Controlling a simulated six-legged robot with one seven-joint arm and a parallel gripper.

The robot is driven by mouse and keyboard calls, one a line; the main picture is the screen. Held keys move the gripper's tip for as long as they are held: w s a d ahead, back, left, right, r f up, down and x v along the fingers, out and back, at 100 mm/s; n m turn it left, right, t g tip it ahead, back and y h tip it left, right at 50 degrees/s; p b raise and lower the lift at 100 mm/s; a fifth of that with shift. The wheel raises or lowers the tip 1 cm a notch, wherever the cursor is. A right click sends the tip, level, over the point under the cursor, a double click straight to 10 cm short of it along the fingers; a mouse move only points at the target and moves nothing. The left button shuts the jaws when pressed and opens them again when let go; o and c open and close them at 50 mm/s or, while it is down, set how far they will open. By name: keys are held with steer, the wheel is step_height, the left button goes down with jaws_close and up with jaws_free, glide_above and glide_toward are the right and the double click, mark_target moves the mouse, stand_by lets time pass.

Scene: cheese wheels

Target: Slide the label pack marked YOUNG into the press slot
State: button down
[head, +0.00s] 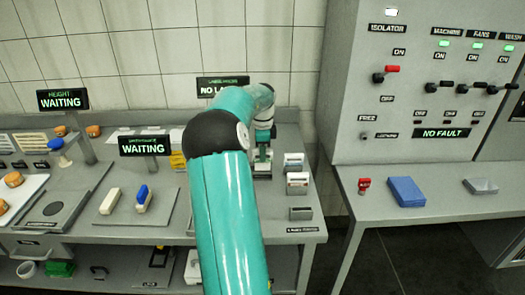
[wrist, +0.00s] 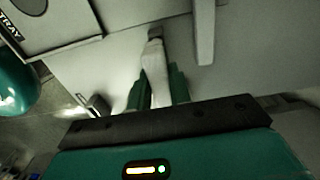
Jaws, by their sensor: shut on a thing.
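My gripper (wrist: 156,88) is shut on a narrow pale thing (wrist: 154,66), probably a label pack seen edge-on. It points away from the wrist camera between the two green fingers, its far end against or just before a small dark part. No marking on it can be read. In the head view my arm reaches to the back of the bench, under a sign (head: 222,87) reading "NO LA…", partly covered by the arm. The press slot cannot be made out there. Pale packs stand in holders (head: 294,161) and (head: 297,183) at the right; their labels are too small to read.
An empty-looking grey holder (head: 301,213) stands at the bench's front right. Two signs reading WAITING (head: 62,99) (head: 145,146) stand at the left. The right-hand table holds a blue block (head: 406,191).

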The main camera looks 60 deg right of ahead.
steer(key=shift+f, duration=2)
steer(key=c, duration=1.2)
jaws_free()
step_height(320, 180, up, 14)
steer(key=shift+f, duration=0.1)
